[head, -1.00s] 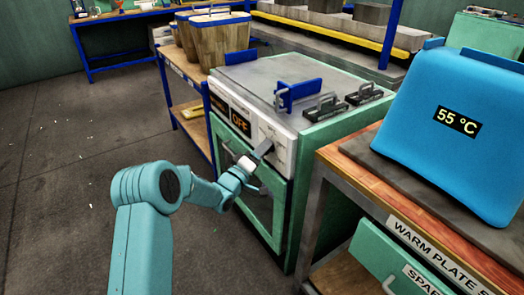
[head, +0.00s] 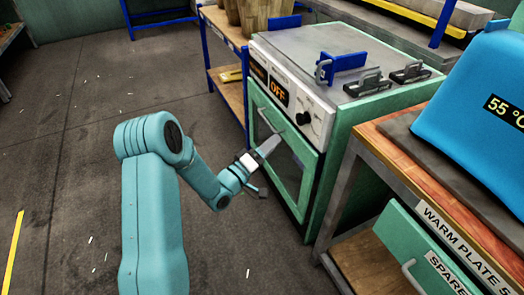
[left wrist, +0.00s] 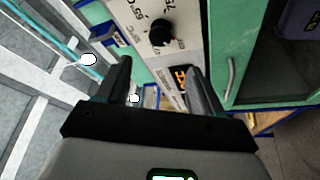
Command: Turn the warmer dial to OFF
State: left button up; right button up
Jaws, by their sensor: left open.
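The warmer (head: 322,150) is a green cabinet with a light front panel. My right gripper is in neither view.
The warmer's door handle (head: 268,120) is close to my left gripper. A blue bracket (head: 335,66) and black handles (head: 410,72) are on its top. A wooden-topped bench (head: 385,140) carries a blue cover (head: 475,95) at right.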

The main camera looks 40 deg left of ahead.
pick_arm(q)
jog(key=shift+s+a+f, duration=0.1)
jog(key=shift+s+f, duration=0.05)
jog(key=shift+s, duration=0.65)
jog(key=shift+s+f, duration=0.15)
jog(key=shift+s, duration=0.65)
